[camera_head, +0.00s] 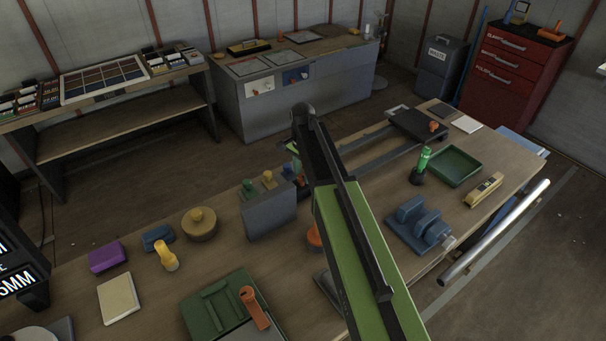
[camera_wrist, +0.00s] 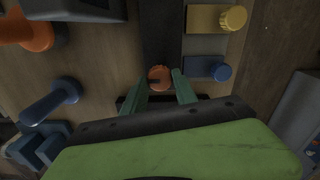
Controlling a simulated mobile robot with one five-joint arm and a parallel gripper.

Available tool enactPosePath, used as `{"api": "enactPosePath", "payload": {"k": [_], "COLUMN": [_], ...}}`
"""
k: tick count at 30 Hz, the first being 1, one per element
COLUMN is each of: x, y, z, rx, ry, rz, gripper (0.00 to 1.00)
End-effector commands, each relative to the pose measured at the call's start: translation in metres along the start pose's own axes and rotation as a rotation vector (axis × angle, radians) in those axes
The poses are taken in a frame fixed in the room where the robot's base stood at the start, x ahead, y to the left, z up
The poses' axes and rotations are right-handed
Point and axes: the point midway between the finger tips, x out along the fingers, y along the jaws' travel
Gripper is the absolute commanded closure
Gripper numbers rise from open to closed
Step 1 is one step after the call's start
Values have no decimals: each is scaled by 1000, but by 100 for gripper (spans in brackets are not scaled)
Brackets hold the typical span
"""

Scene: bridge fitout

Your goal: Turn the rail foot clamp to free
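An orange round knob (camera_wrist: 159,77) with a dark bar on it shows in the wrist view at the end of a dark rail strip (camera_wrist: 160,35). It looks like the rail foot clamp, but no label shows. My gripper (camera_wrist: 160,78) is open, with one green finger on each side of the knob and narrow gaps between. I cannot tell how far the fingertips are above it. In the head view my arm hides the knob and most of the gripper. The rails (camera_head: 378,150) run there to a dark carriage (camera_head: 415,124) at the back right.
In the wrist view a yellow knob (camera_wrist: 233,18) and a blue knob (camera_wrist: 221,72) lie right of the rail. An orange lever (camera_wrist: 30,38) and a blue lever (camera_wrist: 50,101) lie left. A grey box (camera_head: 268,212) with knobs stands left of my arm.

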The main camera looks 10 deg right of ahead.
Motion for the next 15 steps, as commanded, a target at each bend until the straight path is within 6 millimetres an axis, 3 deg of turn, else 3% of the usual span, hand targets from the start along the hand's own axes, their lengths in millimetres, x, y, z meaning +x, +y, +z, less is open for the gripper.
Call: {"api": "enactPosePath", "payload": {"k": [1,6,15], "x": [0,0,0], "y": [-1,-1,-1], "z": [0,0,0], "rx": [0,-1,-24], "ry": [0,0,2], "rz": [-2,-3,-4], "gripper": [77,99,100]}}
